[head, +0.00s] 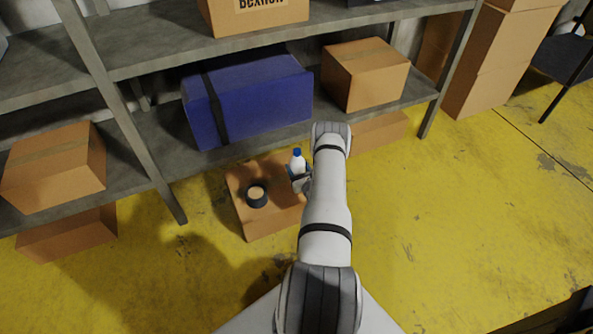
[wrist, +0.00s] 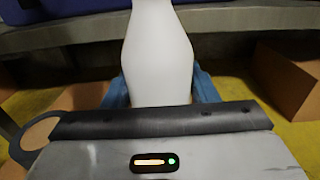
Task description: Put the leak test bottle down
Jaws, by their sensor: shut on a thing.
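In the head view my gripper (head: 298,176) is at the right part of a cardboard box's top (head: 265,226), partly hidden by my arm. I cannot tell whether the bottle's base touches the box; the base is hidden.
A dark round cup-like container (head: 257,195) with a tan inside stands on the same box, left of the bottle. Behind is a grey shelf rack (head: 160,140) with a blue case (head: 250,100) and a cardboard box (head: 365,72). Yellow floor (head: 440,230) at right is clear.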

